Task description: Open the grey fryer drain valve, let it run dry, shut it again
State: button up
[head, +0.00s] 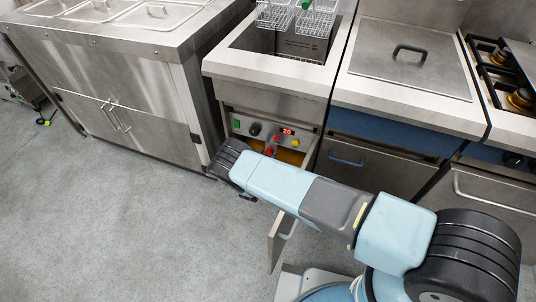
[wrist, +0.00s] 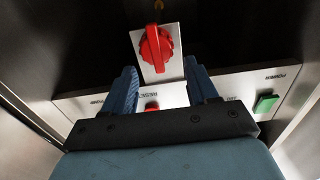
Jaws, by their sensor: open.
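The steel fryer (head: 266,89) stands in the middle of the head view, its lower door (head: 277,240) swung open. A red rotary handle (wrist: 155,48) on a pale plate (wrist: 172,68) shows in the wrist view; a red part low on the fryer front (head: 269,153) in the head view looks like the same handle. I see no grey valve handle and cannot tell whether the red one is the drain valve. My gripper (wrist: 160,72) is open, its blue fingers either side of the plate; I cannot tell whether they touch it. My arm hides my gripper in the head view.
The fryer's control panel (head: 257,129) has a black knob, a red display and a green switch (head: 237,122). Wire baskets (head: 275,16) sit over the vat. A steel counter (head: 125,75) is left, a lidded unit (head: 409,65) right. The floor (head: 110,220) at left is clear.

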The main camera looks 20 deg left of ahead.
jog(key=shift+w+d, duration=0.1)
jog(key=shift+w, duration=0.75)
jog(key=c, duration=1)
